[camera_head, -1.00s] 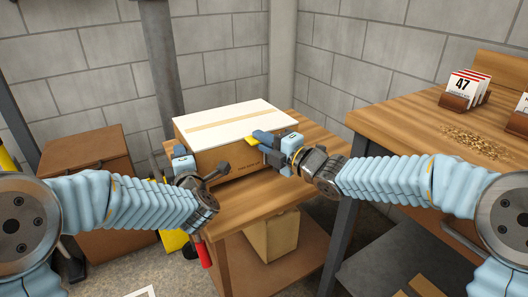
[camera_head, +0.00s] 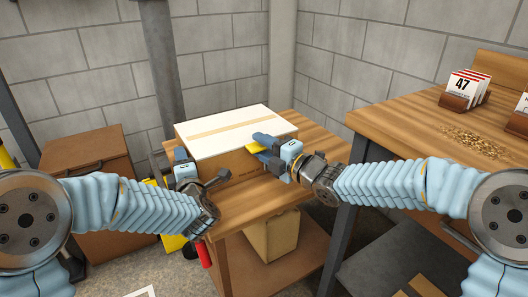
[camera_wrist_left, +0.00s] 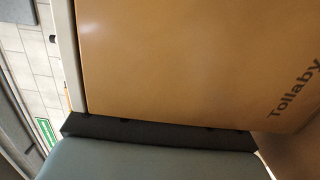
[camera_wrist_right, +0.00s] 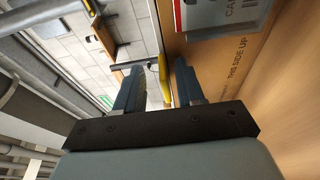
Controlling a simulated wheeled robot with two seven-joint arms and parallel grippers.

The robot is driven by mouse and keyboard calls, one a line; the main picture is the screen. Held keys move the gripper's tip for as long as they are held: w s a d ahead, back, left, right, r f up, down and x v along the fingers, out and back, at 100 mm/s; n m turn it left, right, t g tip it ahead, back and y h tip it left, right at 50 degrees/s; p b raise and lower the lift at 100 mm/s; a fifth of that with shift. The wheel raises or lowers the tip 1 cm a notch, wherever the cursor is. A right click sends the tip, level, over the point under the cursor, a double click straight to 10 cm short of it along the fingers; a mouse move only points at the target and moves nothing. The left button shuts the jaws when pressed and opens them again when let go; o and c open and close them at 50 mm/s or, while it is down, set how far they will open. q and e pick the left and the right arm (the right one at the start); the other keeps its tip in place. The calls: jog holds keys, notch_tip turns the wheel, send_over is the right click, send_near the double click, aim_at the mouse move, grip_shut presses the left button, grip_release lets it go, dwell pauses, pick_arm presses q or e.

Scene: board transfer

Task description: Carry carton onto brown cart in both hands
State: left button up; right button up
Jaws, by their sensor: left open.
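The carton (camera_head: 227,120), tan with a white top and a tape strip, appears to rest on a brown wood-topped cart (camera_head: 245,205) with a lower shelf. My left gripper (camera_head: 180,157) is at the carton's left end. In the left wrist view the carton's printed wall (camera_wrist_left: 190,65) fills most of the picture and the fingers are hidden, so contact cannot be told. My right gripper (camera_head: 262,145) is at the right part of the carton's near side. In the right wrist view its fingers (camera_wrist_right: 158,85) stand apart beside the carton wall (camera_wrist_right: 235,75), with nothing clearly held between them.
A wooden workbench (camera_head: 405,125) with number cards (camera_head: 462,90) and a scatter of small pieces stands at the right. A brown cabinet (camera_head: 85,150) stands at the left. Another carton (camera_head: 272,237) sits on the lower shelf. A block wall closes the back.

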pick_arm(q)
jog(key=v, duration=1.1)
jog(key=shift+s+d, duration=0.15)
jog(key=shift+s, duration=0.25)
pick_arm(e)
jog(key=v, duration=1.2)
